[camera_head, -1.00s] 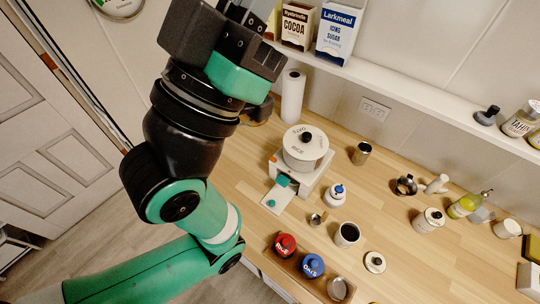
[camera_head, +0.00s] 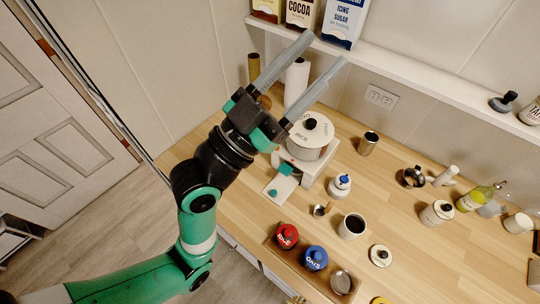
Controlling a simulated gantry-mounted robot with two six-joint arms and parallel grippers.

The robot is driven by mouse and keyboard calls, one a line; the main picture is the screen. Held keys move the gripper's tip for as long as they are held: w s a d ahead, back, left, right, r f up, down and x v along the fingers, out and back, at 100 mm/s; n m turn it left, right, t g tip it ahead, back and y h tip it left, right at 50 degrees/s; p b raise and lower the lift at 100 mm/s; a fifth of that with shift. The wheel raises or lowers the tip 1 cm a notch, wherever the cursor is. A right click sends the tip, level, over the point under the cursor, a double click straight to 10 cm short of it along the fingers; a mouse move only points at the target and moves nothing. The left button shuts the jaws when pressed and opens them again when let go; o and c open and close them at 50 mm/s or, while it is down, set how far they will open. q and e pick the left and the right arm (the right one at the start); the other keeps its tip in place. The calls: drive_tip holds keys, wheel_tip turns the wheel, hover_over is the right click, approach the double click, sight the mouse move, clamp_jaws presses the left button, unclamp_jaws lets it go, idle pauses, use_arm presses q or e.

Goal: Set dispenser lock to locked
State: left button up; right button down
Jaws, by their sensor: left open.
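The dispenser (camera_head: 320,163) is white and stands on the wooden counter, with a round drum and a black knob on top. A teal piece (camera_head: 286,169) sits at its front, and a small teal knob (camera_head: 273,192) is on its low white plate. I cannot tell which part is the lock or how it is set. My left gripper (camera_head: 326,49) is open and empty. Its long grey fingers point up and right, above and behind the dispenser in the picture, and do not appear to touch it. The gripper body partly covers the dispenser's left side. My right gripper is not in view.
A shelf (camera_head: 420,94) with boxes and jars runs along the back wall. The counter's middle is fairly clear.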

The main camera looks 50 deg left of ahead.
use_arm(q)
drive_tip(key=s+a+f+n+g+y+b, duration=0.2)
drive_tip(key=a+f+b, duration=0.15)
drive_tip(key=f, duration=0.95)
drive_tip(key=s+a+f+n+g+y+b, duration=0.2)
drive_tip(key=a+f, duration=0.3)
drive_tip(key=f, duration=0.8)
drive_tip(key=s+a+f+n+g+y+b, duration=0.1)
drive_tip(key=a+f+n+g+y+b, duration=0.2)
drive_tip(key=f, duration=1)
drive_tip(key=w+a+p, duration=0.2)
drive_tip(key=w, duration=0.9)
drive_tip(key=shift+w+r+m+t+h, duration=0.2)
drive_tip(key=shift+r+m+t+h, duration=0.1)
drive_tip(key=shift+m, duration=0.1)
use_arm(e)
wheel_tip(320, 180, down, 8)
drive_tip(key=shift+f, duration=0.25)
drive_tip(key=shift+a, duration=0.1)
use_arm(q)
clamp_jaws()
